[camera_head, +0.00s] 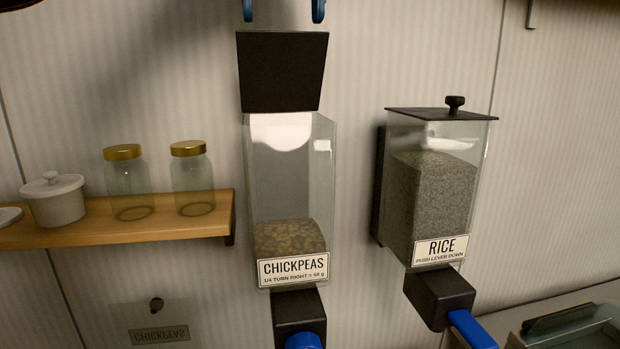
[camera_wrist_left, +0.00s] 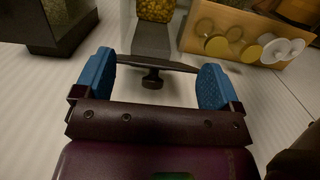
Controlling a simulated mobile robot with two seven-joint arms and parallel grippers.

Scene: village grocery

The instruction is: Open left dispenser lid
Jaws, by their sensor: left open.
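The left dispenser, labelled CHICKPEAS (camera_head: 292,180), is a clear box on the wall, partly filled with chickpeas. Its black lid (camera_head: 282,72) is raised and stands steeply above the open top. In the head view the lid hides its knob. In the left wrist view the lid is nearly edge-on (camera_wrist_left: 180,64), with its black knob (camera_wrist_left: 152,79) between my blue fingers, apart from both. My left gripper (camera_head: 283,10) is open just above the lid, with only its fingertips showing at the top edge; it also shows in the left wrist view (camera_wrist_left: 155,85). My right gripper is not in view.
The RICE dispenser (camera_head: 432,180) hangs to the right with its lid (camera_head: 425,114) closed. A wooden shelf (camera_head: 110,232) at left holds two gold-lidded jars (camera_head: 127,185) and a white pot (camera_head: 54,202). A counter (camera_head: 575,300) is at lower right. Bare wall lies between the dispensers.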

